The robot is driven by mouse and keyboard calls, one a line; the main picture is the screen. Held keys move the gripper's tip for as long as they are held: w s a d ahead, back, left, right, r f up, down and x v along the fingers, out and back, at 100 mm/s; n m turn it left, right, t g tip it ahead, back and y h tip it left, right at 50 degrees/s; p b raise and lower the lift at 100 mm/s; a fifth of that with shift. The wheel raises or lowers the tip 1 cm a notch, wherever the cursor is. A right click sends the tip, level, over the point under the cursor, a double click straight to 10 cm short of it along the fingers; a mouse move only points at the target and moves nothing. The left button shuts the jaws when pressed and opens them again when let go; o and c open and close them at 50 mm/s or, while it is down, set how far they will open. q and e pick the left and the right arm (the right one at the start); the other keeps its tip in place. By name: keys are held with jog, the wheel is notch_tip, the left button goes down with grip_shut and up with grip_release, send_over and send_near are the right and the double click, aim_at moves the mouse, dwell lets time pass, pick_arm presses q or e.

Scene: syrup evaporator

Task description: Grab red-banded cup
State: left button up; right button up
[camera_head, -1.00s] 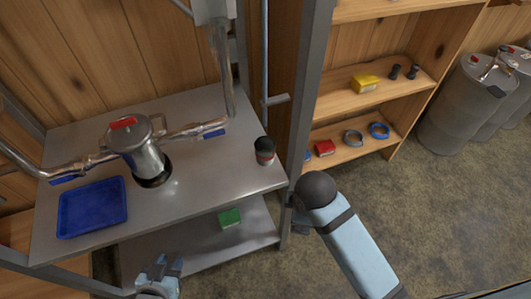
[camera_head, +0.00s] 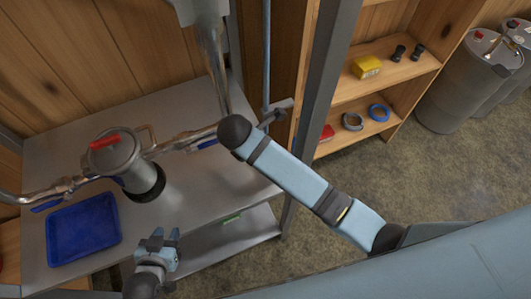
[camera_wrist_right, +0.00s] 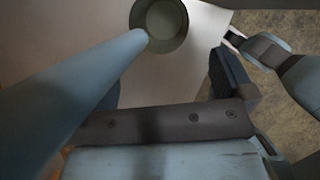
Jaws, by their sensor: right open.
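The red-banded cup (camera_wrist_right: 160,22) shows in the right wrist view from nearly above, as a dark round rim with a grey-green inside; its band cannot be seen there. In the head view my right arm (camera_head: 295,180) crosses over the bench and the cup is out of sight. My right gripper (camera_wrist_right: 187,55) is open, with the cup just ahead of it near the top edge of the wrist view; I cannot tell whether they touch. My left gripper (camera_head: 165,238) is open and empty at the bench's front edge, right of the blue tray.
The metal bench (camera_head: 195,195) holds a silver vessel with a red-topped lid (camera_head: 118,160) and side pipes, and a blue tray (camera_head: 83,232). A metal post (camera_head: 325,90) stands by the bench's right end. Wooden shelves (camera_head: 385,85) and grey drums (camera_head: 455,90) lie beyond.

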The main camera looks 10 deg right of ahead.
jog(key=shift+p+x, duration=0.6)
jog(key=shift+x, duration=4.35)
jog(key=shift+s+a, duration=0.1)
jog(key=shift+s, duration=0.05)
jog(key=c, duration=1.1)
jog(key=shift+r, duration=0.1)
